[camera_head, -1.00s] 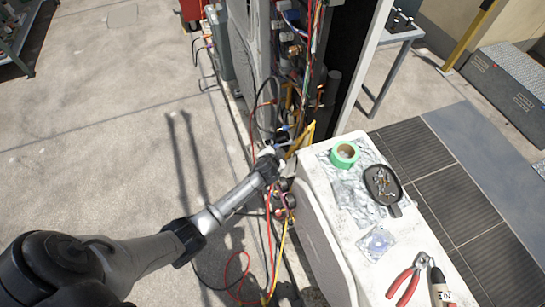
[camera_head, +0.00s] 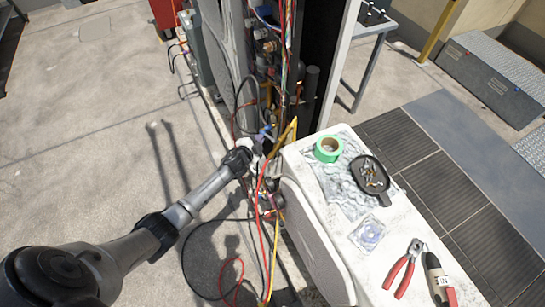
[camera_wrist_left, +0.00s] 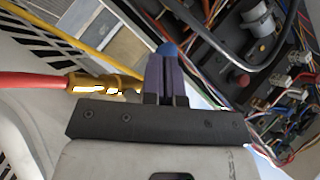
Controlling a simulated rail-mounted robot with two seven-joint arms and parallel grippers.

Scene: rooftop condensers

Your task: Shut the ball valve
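The ball valve's blue handle (camera_head: 266,131) shows among the pipes at the foot of the open condenser. In the left wrist view the handle (camera_wrist_left: 167,48) sticks out just past the fingertips. My left gripper (camera_head: 257,143) is at the valve; in the wrist view its two fingers (camera_wrist_left: 167,78) are close together, with the handle apparently between them. A brass fitting (camera_wrist_left: 100,83) with a red hose lies just left of the fingers. The valve body is mostly hidden by the gripper. My right gripper is not in view.
A white unit (camera_head: 345,255) beside the valve carries green tape (camera_head: 329,149), a black dish (camera_head: 371,176) of small parts and red-handled pliers (camera_head: 403,270). Red, yellow and black hoses hang below the gripper. Loose wires fill the open cabinet. Clear floor lies to the left.

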